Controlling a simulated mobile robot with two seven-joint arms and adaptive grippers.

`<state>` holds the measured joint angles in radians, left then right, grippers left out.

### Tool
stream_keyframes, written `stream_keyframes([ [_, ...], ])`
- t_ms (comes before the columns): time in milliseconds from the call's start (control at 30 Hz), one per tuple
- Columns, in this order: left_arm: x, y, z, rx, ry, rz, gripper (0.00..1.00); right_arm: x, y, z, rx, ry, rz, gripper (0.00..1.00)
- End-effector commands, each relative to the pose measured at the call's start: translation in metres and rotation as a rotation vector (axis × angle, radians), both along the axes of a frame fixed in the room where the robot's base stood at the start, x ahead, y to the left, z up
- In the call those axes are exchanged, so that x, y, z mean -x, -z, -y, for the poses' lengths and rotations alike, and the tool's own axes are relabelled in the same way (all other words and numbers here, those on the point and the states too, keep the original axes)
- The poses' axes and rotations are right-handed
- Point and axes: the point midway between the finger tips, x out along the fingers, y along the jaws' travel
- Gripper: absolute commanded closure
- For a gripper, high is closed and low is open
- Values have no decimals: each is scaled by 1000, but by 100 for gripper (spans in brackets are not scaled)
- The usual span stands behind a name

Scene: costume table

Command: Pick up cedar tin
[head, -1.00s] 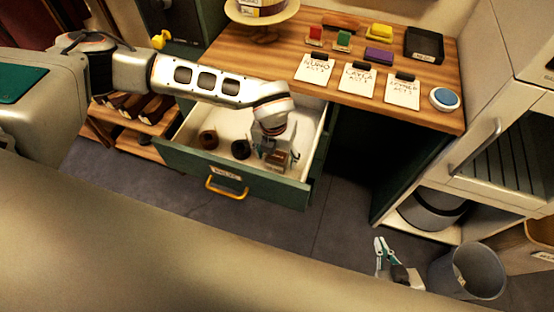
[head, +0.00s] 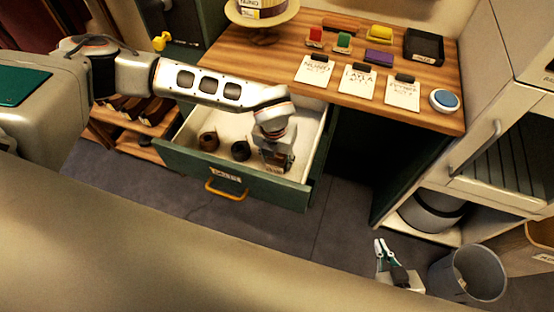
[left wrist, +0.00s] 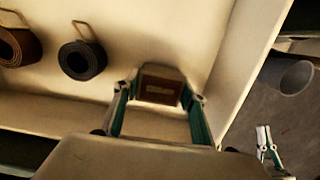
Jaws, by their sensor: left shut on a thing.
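A small brown tin with a paler label, which I take as the cedar tin (left wrist: 160,90), is in the open drawer near its front right corner. The label is too small to read. My left gripper (head: 277,166) reaches down into the drawer and mostly hides the tin in the head view. In the left wrist view the left gripper's (left wrist: 160,112) two teal-padded fingers stand on either side of the tin, shut on it. My right gripper (head: 385,250) is empty, low over the floor at the lower right, with its fingers apart.
The green-fronted drawer (head: 180,157) also holds a brown roll (head: 208,141) and a black roll (head: 240,150) to the left. Its walls stand close around my left gripper. The wooden tabletop (head: 285,75) overhangs behind. A grey bin (head: 480,275) stands beside my right gripper.

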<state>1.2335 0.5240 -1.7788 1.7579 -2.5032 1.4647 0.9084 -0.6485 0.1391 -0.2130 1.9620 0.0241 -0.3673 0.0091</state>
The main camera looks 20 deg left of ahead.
Motion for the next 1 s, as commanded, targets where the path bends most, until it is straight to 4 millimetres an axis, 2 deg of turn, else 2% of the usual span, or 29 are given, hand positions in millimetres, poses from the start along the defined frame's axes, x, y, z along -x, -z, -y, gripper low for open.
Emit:
stream_keyframes([
  [167,-1,-21,0,1,0,3,81,0,-2,0,0,1,1,100],
  [267,-2,-40,0,2,0,5,81,0,-2,0,0,1,1,100],
  [600,-2,-133,0,2,0,7,81,-1,-2,0,0,1,1,100],
  [700,-1,-155,0,1,0,5,81,0,-2,0,0,1,1,100],
  [833,-1,-176,0,0,0,4,81,0,-1,0,1,1,0,100],
  [1000,0,-192,0,0,0,2,81,0,-1,0,1,1,0,100],
])
